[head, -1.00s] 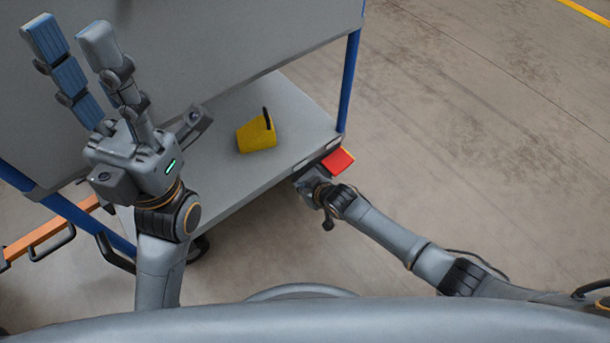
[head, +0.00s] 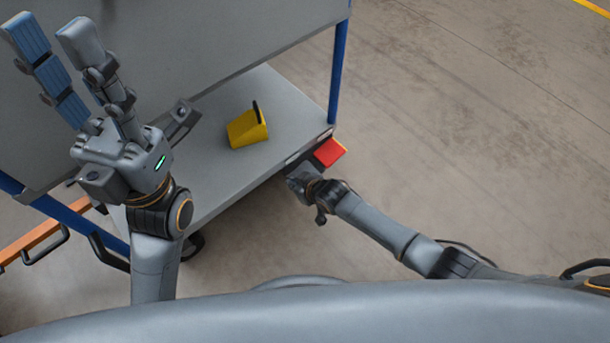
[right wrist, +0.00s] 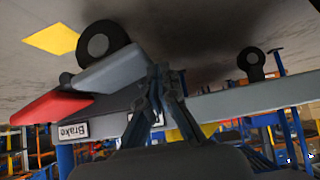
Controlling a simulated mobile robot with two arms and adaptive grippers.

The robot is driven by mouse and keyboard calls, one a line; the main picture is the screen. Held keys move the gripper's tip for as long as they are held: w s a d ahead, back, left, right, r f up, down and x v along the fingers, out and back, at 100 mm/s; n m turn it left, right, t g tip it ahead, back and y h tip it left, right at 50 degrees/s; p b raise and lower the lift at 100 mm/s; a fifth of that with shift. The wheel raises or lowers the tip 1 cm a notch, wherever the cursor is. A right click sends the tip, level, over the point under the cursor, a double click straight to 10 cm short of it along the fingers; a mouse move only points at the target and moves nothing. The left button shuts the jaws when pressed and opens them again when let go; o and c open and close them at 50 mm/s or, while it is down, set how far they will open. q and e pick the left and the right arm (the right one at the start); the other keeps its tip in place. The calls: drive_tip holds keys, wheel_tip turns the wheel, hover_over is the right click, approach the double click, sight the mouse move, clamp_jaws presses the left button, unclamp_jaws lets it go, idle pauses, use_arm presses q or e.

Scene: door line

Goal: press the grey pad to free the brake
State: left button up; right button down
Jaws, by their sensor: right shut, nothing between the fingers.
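The grey pad (right wrist: 110,68) shows in the right wrist view beside the red pad (right wrist: 48,106), above a plate with a "Brake" label (right wrist: 73,130). My right gripper (right wrist: 157,76) is shut and empty, its tips at the grey pad's near edge; I cannot tell whether they touch it. In the head view my right gripper (head: 299,179) is at the cart's lower corner, next to the red pad (head: 329,152). There it hides the grey pad. My left gripper (head: 49,29) is raised at the upper left, fingers apart and empty.
The cart's lower shelf (head: 205,185) carries a yellow block-like object (head: 247,128) with a black top edge. A blue post (head: 339,75) rises by the pads. Black wheels (right wrist: 103,40) are near the pads. Floor to the right is clear.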

drive_tip(key=v, duration=1.1)
drive_tip(key=shift+s+d+r, duration=0.15)
drive_tip(key=shift+d+r, duration=0.05)
drive_tip(key=shift+r, duration=0.15)
